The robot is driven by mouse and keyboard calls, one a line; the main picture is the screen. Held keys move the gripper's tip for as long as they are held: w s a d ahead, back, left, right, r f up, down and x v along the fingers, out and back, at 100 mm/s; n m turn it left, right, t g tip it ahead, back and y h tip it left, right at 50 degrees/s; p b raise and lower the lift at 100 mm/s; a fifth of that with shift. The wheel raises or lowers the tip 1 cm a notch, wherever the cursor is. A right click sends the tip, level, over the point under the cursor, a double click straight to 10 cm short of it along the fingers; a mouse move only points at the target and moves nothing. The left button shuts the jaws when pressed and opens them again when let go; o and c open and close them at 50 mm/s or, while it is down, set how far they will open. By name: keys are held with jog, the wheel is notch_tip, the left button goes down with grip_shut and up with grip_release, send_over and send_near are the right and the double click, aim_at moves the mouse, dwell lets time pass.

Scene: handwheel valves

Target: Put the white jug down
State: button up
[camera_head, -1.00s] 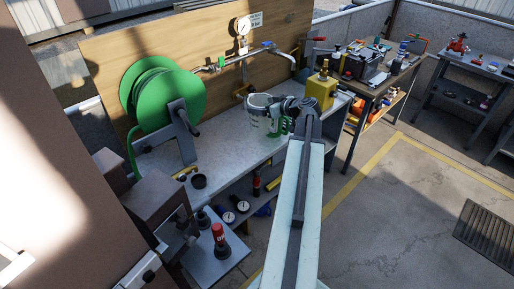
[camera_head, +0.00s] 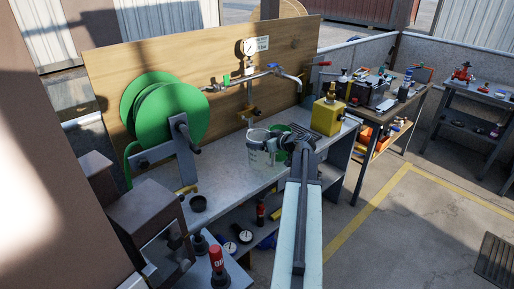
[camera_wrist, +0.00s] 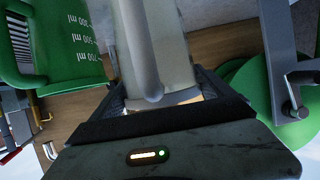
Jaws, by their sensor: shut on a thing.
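The white jug (camera_head: 258,158) is over the grey bench, upright or nearly so in the head view; I cannot tell whether its base touches the top. My gripper (camera_head: 297,142) is at its right side, with the fingers partly hidden by my wrist. In the wrist view my gripper (camera_wrist: 160,88) is shut on the white jug, whose pale body and handle (camera_wrist: 148,50) fill the space between the fingers. A green jug (camera_wrist: 65,40) with white ml marks is at upper left there, close beside it; it shows partly behind the white jug in the head view (camera_head: 283,136).
A green hose reel (camera_head: 172,112) stands at the left. A yellow box (camera_head: 327,116) stands at the right. A pipe with a tap (camera_head: 270,71) runs behind, below a gauge (camera_head: 249,47).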

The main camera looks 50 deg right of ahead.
aim_at(254, 136)
jog(key=shift+w+d+f, duration=0.1)
jog(key=shift+w+d, duration=0.15)
jog(key=shift+w, duration=0.4)
jog(key=shift+w+d, duration=0.2)
jog(key=shift+w, duration=0.4)
jog(key=shift+w+d+f, duration=0.1)
jog(key=shift+w+d, duration=0.1)
jog(key=shift+w, duration=0.35)
notch_tip(254, 136, down, 4)
jog(key=b, duration=0.4)
jog(key=shift+s+a, duration=0.1)
jog(key=shift+s, duration=0.05)
jog(key=shift+r, duration=0.3)
jog(key=shift+f, duration=0.15)
jog(key=o, duration=1.8)
jog(key=shift+c, duration=0.2)
